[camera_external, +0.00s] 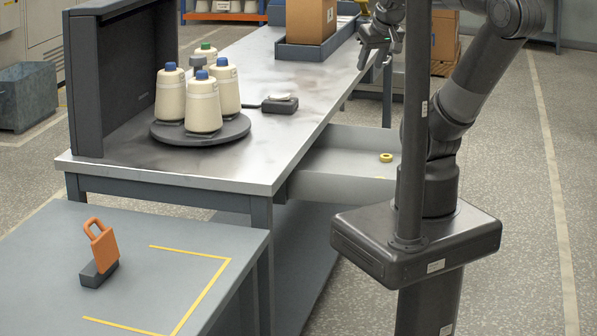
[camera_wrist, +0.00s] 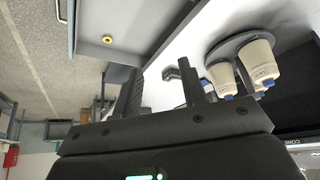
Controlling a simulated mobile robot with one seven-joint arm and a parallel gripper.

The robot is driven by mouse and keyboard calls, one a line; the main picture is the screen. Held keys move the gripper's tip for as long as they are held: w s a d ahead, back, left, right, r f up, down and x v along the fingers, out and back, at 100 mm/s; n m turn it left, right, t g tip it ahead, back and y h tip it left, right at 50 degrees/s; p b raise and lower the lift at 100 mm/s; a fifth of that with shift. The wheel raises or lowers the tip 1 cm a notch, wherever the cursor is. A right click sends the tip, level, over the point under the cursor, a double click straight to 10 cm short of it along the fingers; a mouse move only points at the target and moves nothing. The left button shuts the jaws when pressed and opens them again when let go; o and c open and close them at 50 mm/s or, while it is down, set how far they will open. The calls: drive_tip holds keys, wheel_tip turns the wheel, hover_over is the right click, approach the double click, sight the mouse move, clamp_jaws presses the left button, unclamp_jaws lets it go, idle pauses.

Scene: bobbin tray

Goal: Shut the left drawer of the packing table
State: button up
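The packing table (camera_external: 290,80) has a pale grey drawer (camera_external: 335,187) pulled out from its right side. A small yellow ring (camera_external: 386,157) lies in the drawer. The drawer's outer end is partly hidden behind my column. In the wrist view, the drawer (camera_wrist: 122,20) and the yellow ring (camera_wrist: 108,39) show at the upper left. My gripper (camera_external: 376,58) hangs over the table's right edge, beyond the drawer in the external view. Its two fingers are apart with nothing between them, as the wrist view (camera_wrist: 160,68) also shows. It is clear of the drawer.
Cream bobbins with blue and green tops stand on a round dark tray (camera_external: 200,132) on the table. A dark upright panel (camera_external: 125,75) stands behind them. A cardboard box (camera_external: 311,20) sits in a blue tray. A side table (camera_external: 190,260) holds an orange padlock-shaped object (camera_external: 103,247). Floor right of me is clear.

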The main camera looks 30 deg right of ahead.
drive_tip(key=shift+w+d+f, duration=0.25)
drive_tip(key=shift+d, duration=0.05)
drive_tip(key=c, duration=0.3)
drive_tip(key=w+d+f+m+g+y, duration=0.1)
drive_tip(key=d+f+m+g, duration=0.1)
drive_tip(key=d, duration=0.1)
drive_tip(key=w+d+f+m+g+y, duration=0.1)
drive_tip(key=d+f+m, duration=0.1)
drive_tip(key=d+f, duration=0.1)
drive_tip(key=w+d+f+m+g, duration=0.1)
drive_tip(key=d+f+m+g, duration=0.1)
drive_tip(key=d, duration=0.1)
drive_tip(key=shift+w+f+m+g+y, duration=0.25)
drive_tip(key=shift+f+m+g+y, duration=0.05)
drive_tip(key=shift+f+m+y, duration=0.1)
clamp_jaws()
drive_tip(key=s+d+f+m+t+y, duration=0.25)
drive_tip(key=d+f+m+y, duration=0.3)
drive_tip(key=d+f, duration=0.35)
drive_tip(key=s+d+f+m+t+y, duration=0.2)
drive_tip(key=s+d+f+m+y, duration=0.25)
drive_tip(key=d+f+m, duration=0.4)
drive_tip(key=s+d+f+m+t, duration=0.55)
drive_tip(key=s+f+t, duration=0.25)
drive_tip(key=f, duration=0.3)
drive_tip(key=x, duration=1.4)
drive_tip(key=shift+a+m, duration=0.2)
drive_tip(key=shift+m, duration=0.15)
